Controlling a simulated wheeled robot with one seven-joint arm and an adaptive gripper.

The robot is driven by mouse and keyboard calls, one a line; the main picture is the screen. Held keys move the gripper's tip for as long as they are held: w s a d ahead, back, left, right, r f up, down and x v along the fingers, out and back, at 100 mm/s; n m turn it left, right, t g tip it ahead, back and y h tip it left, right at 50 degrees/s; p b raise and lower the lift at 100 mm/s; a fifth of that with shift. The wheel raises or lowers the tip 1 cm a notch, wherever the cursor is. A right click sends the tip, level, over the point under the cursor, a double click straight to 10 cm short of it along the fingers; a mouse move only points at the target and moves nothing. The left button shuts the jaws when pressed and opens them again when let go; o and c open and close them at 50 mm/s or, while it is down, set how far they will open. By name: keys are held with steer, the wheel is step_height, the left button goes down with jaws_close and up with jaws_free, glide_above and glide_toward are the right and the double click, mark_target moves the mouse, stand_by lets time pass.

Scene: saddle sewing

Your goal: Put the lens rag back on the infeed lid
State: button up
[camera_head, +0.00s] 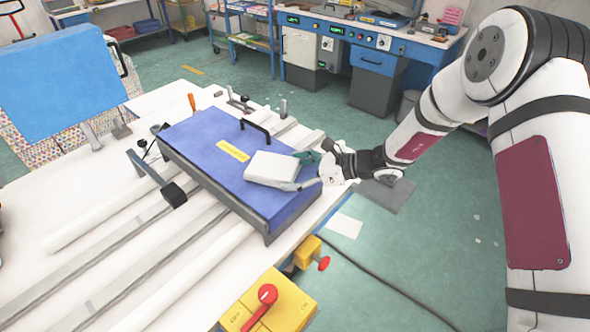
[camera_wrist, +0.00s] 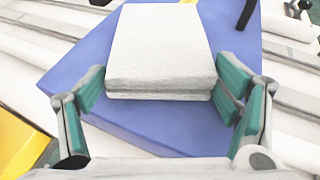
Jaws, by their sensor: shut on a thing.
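The lens rag (camera_head: 273,168) is a folded white cloth with a flat top and a crease along its near edge. The infeed lid (camera_head: 205,137) is a blue slab with a yellow label and a black handle. My gripper (camera_head: 297,171) comes in from the right, over the lid's right part. In the wrist view, its teal-padded fingers (camera_wrist: 162,88) are shut on the near end of the rag (camera_wrist: 160,50), one on each side. The blue lid (camera_wrist: 150,126) lies beneath. I cannot tell whether the rag touches the lid or is slightly above it.
The lid lies across pale rails on a white machine table (camera_head: 65,212). A black-ended clamp (camera_head: 174,194) stands at its left edge. A yellow switch box (camera_head: 285,300) with a red knob is at the front. A blue panel (camera_head: 60,80) stands at the back left.

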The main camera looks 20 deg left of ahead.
steer(key=o, duration=1.2)
steer(key=shift+r, duration=0.55)
steer(key=b+v, duration=0.1)
steer(key=v, duration=1.1)
